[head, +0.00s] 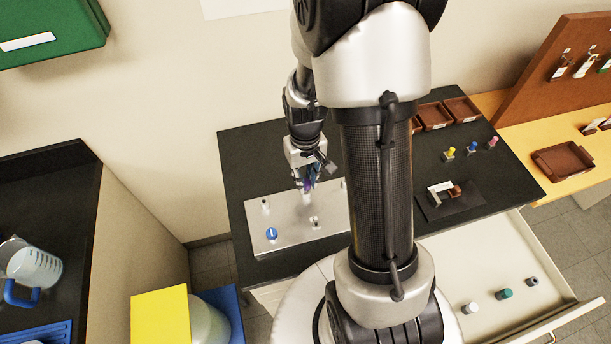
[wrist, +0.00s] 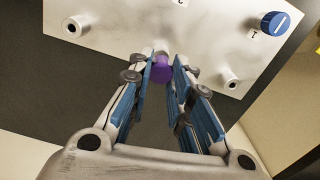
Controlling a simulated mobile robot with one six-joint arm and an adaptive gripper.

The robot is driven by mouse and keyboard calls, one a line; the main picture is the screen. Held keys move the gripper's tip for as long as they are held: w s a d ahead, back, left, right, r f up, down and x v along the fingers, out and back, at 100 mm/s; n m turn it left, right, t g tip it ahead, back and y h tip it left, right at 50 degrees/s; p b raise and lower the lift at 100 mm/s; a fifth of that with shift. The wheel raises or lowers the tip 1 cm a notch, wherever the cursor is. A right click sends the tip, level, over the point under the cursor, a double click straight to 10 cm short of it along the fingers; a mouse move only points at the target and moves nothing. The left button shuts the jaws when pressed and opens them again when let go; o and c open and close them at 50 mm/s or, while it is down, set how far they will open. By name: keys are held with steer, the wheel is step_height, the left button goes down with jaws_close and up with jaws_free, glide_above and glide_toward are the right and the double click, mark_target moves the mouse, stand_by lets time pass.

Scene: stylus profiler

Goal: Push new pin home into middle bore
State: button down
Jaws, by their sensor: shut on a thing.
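My gripper (head: 308,188) points down over the back part of the silver plate (head: 290,236). In the wrist view my gripper (wrist: 163,72) is shut on a purple pin (wrist: 162,68), held between the blue-padded fingertips. The pin's end lies at the plate's edge strip, between two raised bores: one on the left (wrist: 72,27) and one on the right (wrist: 230,80). The middle bore is hidden behind the pin and fingers. How deep the pin sits, or whether it is in the bore, I cannot tell.
A blue knob (wrist: 272,24) sits on the plate; it also shows in the head view (head: 271,234). Yellow, blue and pink pegs (head: 471,147) stand on the black bench to the right. An open drawer (head: 552,285) holds several small caps. My arm hides the plate's right end.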

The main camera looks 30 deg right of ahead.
mark_target(307, 185)
steer(key=shift+s+a+f+b, duration=0.1)
steer(key=shift+s+f+b, duration=0.1)
steer(key=shift+f+b, duration=0.25)
steer(key=shift+s+f+b, duration=0.2)
steer(key=shift+f+b, duration=0.15)
steer(key=shift+f, duration=0.1)
steer(key=shift+s+a+f, duration=0.1)
steer(key=shift+s+f, duration=0.2)
steer(key=shift+w, duration=0.1)
steer(key=shift+w+f+g, duration=0.1)
steer(key=shift+w+g, duration=0.1)
steer(key=shift+g, duration=0.1)
steer(key=shift+s+f+b, duration=0.3)
steer(key=shift+f+b, duration=0.1)
steer(key=shift+f, duration=0.05)
stand_by(1.0)
steer(key=shift+w+d+r+p, duration=0.1)
steer(key=shift+w+r+p, duration=0.25)
steer(key=shift+r+p, duration=0.45)
steer(key=shift+w+d+r+p, duration=0.1)
steer(key=shift+w+r+p, duration=0.25)
steer(key=shift+r+p, duration=0.35)
